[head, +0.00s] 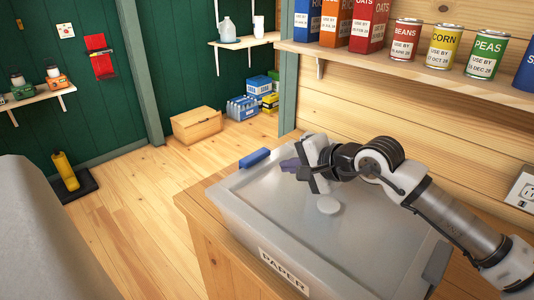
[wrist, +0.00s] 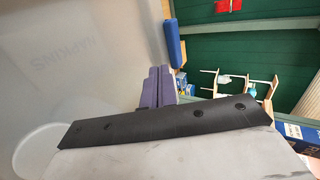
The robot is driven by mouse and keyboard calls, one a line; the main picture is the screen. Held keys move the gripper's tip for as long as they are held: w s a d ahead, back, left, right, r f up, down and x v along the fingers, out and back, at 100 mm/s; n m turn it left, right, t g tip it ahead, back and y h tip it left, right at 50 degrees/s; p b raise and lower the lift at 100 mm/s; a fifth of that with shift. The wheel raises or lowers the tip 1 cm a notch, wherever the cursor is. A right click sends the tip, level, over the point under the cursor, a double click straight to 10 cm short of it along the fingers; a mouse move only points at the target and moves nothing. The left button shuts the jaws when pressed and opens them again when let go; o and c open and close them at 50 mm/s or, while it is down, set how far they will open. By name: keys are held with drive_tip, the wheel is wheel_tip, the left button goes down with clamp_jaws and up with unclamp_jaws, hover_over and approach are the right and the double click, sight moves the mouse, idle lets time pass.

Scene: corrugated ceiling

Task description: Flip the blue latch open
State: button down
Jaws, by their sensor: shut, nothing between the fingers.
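The blue latch (head: 254,158) is on the far left edge of a grey bin (head: 240,222) labelled PAPER.
A dark latch (head: 437,262) is at the bin's right end, and a round pale disc (head: 328,205) is on its top. A wall shelf with cans (head: 442,46) and boxes overhangs behind my arm. A wooden box (head: 196,125) stands on the floor; floor left of the bin is open.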

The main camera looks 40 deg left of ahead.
sight(258, 160)
drive_tip(key=a+p, duration=0.1)
drive_tip(key=a, duration=0.1)
drive_tip(key=a+f+p, duration=0.1)
drive_tip(key=a, duration=0.2)
drive_tip(key=a+f+p, duration=0.1)
drive_tip(key=a, duration=0.1)
drive_tip(key=shift+w+a, duration=0.2)
drive_tip(key=shift+w, duration=0.1)
drive_tip(key=shift+b, duration=0.3)
